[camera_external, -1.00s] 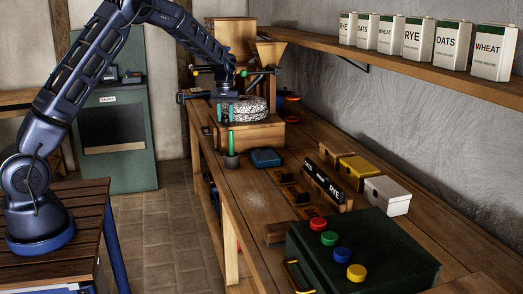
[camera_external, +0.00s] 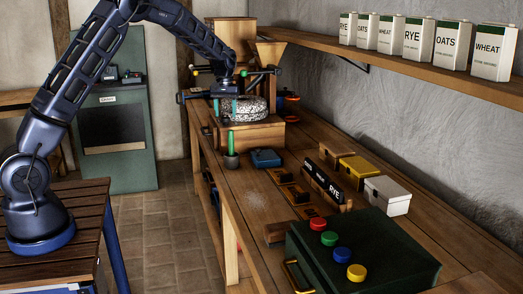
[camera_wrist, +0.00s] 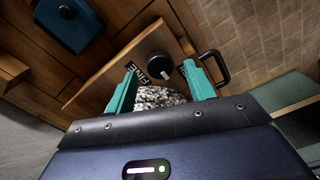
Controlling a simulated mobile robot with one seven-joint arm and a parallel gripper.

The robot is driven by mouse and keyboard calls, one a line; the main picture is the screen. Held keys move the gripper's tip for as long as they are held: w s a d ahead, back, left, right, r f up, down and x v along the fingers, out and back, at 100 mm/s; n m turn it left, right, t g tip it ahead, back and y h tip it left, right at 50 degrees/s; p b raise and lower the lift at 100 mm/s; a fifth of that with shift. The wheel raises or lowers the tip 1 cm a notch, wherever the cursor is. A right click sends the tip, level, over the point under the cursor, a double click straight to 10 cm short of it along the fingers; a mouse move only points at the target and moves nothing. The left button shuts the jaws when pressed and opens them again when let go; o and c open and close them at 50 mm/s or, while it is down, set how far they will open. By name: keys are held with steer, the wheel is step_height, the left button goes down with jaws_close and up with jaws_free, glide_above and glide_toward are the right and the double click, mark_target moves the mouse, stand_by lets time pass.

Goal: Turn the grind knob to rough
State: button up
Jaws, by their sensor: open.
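The grind knob (camera_wrist: 158,66) is a round black knob with a pale pointer mark, on a wooden face in the wrist view. A FINE label (camera_wrist: 159,68) sits beside it; a second dark label (camera_wrist: 184,72) is partly hidden by a finger. My gripper (camera_wrist: 160,67) is open, its two teal fingers on either side of the knob in the picture; contact cannot be seen. In the external view, my gripper (camera_external: 236,104) is at the speckled millstone (camera_external: 258,106) on its wooden base (camera_external: 262,136). The knob cannot be made out there.
A black handle (camera_wrist: 222,68) lies right of the knob in the wrist view. A dark green case with coloured buttons (camera_external: 390,255) is nearer on the bench.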

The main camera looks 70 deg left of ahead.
mark_target(226, 118)
step_height(226, 118, up, 9)
stand_by(0.3)
steer(key=s+d+r+m+t, duration=0.1)
steer(key=s+d+r+m, duration=0.1)
steer(key=s+d+r, duration=0.5)
steer(key=s+d+r+m+t, duration=0.1)
steer(key=s+d+r+m, duration=0.2)
steer(key=d, duration=0.8)
steer(key=s+d+r+m, duration=0.1)
steer(key=s+d+r, duration=0.45)
steer(key=d, duration=0.45)
steer(key=s+d+f+m+t, duration=0.1)
steer(key=s+d+m, duration=0.1)
steer(key=s+d, duration=0.3)
steer(key=s+d+f+m, duration=0.2)
steer(key=s+d, duration=0.4)
steer(key=s, duration=0.5)
steer(key=s+d+f+m+t, duration=0.1)
steer(key=s+d+f+m, duration=0.1)
steer(key=s+d, duration=0.3)
steer(key=s+m, duration=0.1)
steer(key=s, duration=0.3)
steer(key=shift+d+f+t, duration=0.25)
steer(key=shift+d+t, duration=0.05)
